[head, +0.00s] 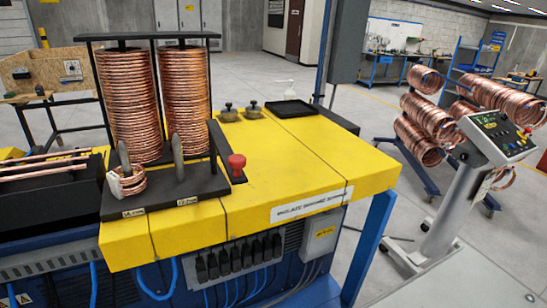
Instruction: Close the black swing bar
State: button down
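The black swing bar (221,148) is at the right side of the black coil rack on the yellow bench. It appears angled out toward the front right, with a red knob (236,164) by its near end. Two tall stacks of copper rings, a left stack (128,105) and a right stack (186,98), stand in the rack behind two short grey pegs. A few copper rings (127,182) sit around the left peg on the black base plate (190,188). My gripper is not in view, and nothing is seen touching the bar.
The yellow bench top (275,150) is mostly clear right of the bar. Two dark knobs (241,110) and a black tray (292,108) lie toward its back. A control panel (497,136) on a stand and racks of copper coils (425,125) are at the right.

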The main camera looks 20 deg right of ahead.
aim_at(234, 164)
jog(key=z, duration=0.05)
jog(key=i, duration=1)
jog(key=u, duration=0.05)
